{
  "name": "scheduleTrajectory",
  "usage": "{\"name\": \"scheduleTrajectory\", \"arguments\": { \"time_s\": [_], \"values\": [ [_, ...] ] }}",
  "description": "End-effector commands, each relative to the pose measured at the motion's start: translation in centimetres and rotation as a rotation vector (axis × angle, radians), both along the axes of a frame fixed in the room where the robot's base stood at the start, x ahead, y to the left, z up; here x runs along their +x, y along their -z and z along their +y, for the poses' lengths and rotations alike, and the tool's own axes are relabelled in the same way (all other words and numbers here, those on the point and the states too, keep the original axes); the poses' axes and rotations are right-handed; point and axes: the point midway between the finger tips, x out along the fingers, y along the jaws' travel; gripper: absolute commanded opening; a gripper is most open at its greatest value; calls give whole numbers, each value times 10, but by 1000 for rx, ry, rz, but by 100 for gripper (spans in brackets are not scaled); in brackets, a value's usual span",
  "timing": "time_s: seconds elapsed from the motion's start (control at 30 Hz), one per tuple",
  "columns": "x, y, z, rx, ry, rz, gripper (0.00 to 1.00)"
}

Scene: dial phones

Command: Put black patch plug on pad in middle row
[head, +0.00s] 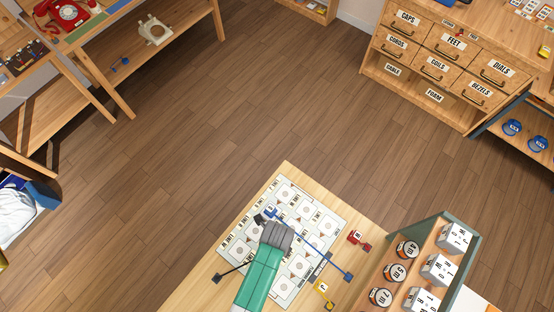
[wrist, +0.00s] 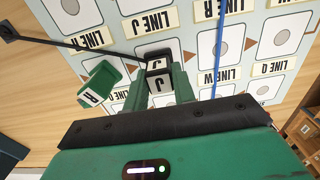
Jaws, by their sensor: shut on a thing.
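In the wrist view the black patch plug (wrist: 158,82), with a white J label, is held between the two green fingers of my gripper (wrist: 160,95). Its black cord (wrist: 75,48) runs to an anchor at the upper left. The plug is over the white pad board (wrist: 275,15), close to a LINE J label (wrist: 150,25); whether it touches the board I cannot tell. In the head view the board (head: 330,220) lies on the wooden table, with rows of pads. My arm covers its middle, and hides plug and fingertips; the black cord (head: 232,272) shows at left.
A green plug (wrist: 98,85) is close left of my fingers in the wrist view. A blue cord (head: 320,252) crosses the board. A red plug (head: 357,240) and a yellow plug (head: 322,292) are at its right, beside a rack (head: 447,220) of labelled containers.

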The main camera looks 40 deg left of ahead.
Motion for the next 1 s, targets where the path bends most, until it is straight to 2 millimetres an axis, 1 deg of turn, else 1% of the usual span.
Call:
{"name": "scheduleTrajectory", "arguments": {
  "time_s": [0.03,0.07,0.1,0.13,0.37,0.47,0.57,0.7,0.8,0.9,1.0],
  "values": [
    [0,1,0,0,0,0,30],
    [0,1,0,0,0,0,36],
    [0,1,0,0,0,0,44],
    [0,1,0,0,0,0,48],
    [0,0,0,0,0,0,48],
    [0,-7,0,0,0,-1,48],
    [1,-26,0,1,0,-4,48],
    [1,-63,0,1,1,-4,48],
    [1,-87,0,1,1,-5,48],
    [1,-105,0,0,1,-3,48],
    [1,-117,0,0,1,-2,48]
  ]
}}
